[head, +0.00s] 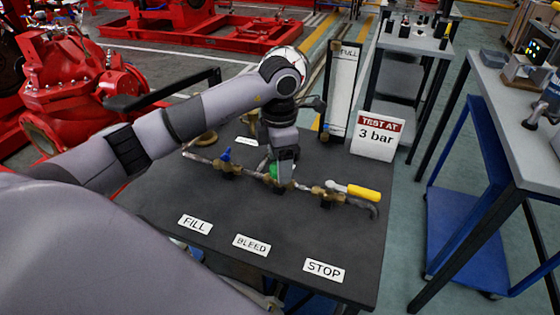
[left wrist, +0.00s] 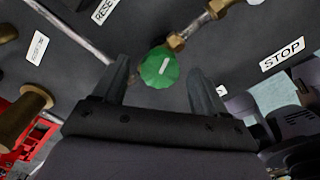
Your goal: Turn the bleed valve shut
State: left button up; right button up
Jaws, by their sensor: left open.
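The bleed valve's green knob (left wrist: 159,68) has a white mark on its top and sits on a brass pipe fitting. In the head view the green knob (head: 273,171) is partly hidden by my left gripper (head: 283,180), which points down over it. In the left wrist view my left gripper (left wrist: 158,72) is open, one finger on each side of the knob, with a gap visible on both sides. I cannot tell how far the fingertips are above the knob. The BLEED label (head: 252,245) lies on the dark bench top (head: 210,262). My right gripper is not in view.
A blue-handled valve (head: 226,155) is on the pipe to the left, and a yellow lever (head: 363,193) is to the right. A "TEST AT 3 bar" sign (head: 378,137) and a tall FULL gauge (head: 341,90) stand behind. The bench's front strip is clear except for flat labels.

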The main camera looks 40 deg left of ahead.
pick_arm(q)
jog(key=shift+f, duration=0.3)
jog(key=c, duration=1.1)
jog(key=shift+o, duration=0.2)
